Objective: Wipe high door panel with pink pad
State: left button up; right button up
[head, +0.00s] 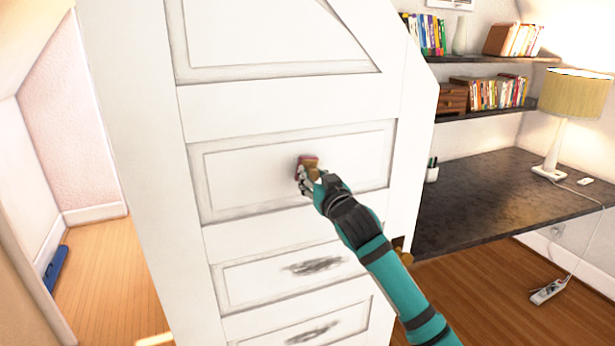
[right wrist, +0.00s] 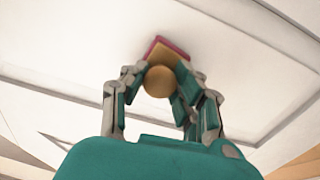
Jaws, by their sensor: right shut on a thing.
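The white door (head: 290,107) stands upright in front of me, with several recessed panels. My right gripper (head: 307,178) is shut on the pink pad (head: 307,159) and holds it at the middle panel (head: 240,168). In the right wrist view, the pad (right wrist: 166,44) shows a pink layer, a tan layer and a round wooden knob (right wrist: 159,81) between the fingers (right wrist: 160,95). The pad appears to lie against the panel, but exact contact is hard to tell. The middle panel shows no dark smear around the pad. My left gripper is not in view.
A dark desk (head: 480,195) with a lamp (head: 575,98) stands at the right, below bookshelves (head: 490,112). A power strip (head: 548,291) lies on the wooden floor. An open passage is at the left.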

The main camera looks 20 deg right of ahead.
jog(key=shift+d+r+p, duration=0.1)
jog(key=shift+d+p, duration=0.6)
jog(key=shift+d, duration=1.9)
jog(key=shift+d+p, duration=0.85)
jog(key=shift+d, duration=3.95)
jog(key=shift+a, duration=11.45)
jog(key=shift+d, duration=0.1)
jog(key=shift+s, duration=2.95)
